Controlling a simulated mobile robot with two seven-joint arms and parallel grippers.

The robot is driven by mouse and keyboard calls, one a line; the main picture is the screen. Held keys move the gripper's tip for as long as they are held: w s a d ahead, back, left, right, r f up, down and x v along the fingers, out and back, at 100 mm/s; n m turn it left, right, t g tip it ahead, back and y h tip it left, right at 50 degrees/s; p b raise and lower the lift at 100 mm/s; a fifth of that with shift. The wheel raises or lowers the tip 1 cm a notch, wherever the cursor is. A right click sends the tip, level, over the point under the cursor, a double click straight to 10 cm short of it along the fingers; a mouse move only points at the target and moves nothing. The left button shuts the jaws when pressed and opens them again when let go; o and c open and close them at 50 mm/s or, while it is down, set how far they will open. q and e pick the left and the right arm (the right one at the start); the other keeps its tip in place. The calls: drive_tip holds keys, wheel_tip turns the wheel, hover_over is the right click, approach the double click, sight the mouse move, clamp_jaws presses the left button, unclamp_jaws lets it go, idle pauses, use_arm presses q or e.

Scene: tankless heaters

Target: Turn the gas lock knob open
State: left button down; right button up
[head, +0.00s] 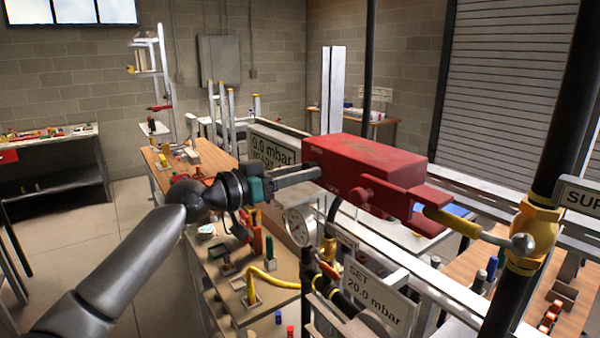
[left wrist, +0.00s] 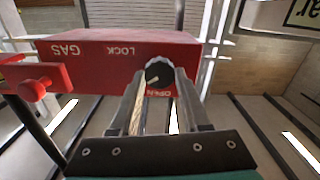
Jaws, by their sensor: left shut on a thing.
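The red gas lock box (head: 365,165) hangs at the centre of the head view. In the left wrist view the box (left wrist: 95,62) shows upside-down white words GAS, LOCK and OPEN. The round dark knob (left wrist: 158,73) sits on its face, with a pale pointer mark slanting toward the lower left in that view, near the word OPEN. My left gripper (head: 314,173) is at the box's left end, its two fingers shut on the knob. The knob is hidden in the head view. My right gripper is not in view.
A yellow-handled lever (head: 452,221) and brass valve (head: 535,235) are right of the box. A pressure gauge (head: 299,226) and a SET 20.0 mbar sign (head: 375,298) are below my gripper. A cluttered wooden bench (head: 218,258) stands below. Floor is open at left.

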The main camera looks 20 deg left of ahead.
use_arm(q)
drive_tip(key=n+p, duration=0.3)
drive_tip(key=n, duration=0.7)
drive_tip(key=shift+f+p, duration=0.1)
drive_tip(key=shift+p, duration=0.25)
idle(0.3)
drive_tip(key=shift+c, duration=1.9)
unclamp_jaws()
drive_tip(key=shift+a, duration=0.1)
drive_tip(key=b+v, duration=0.5)
drive_tip(key=v, duration=1)
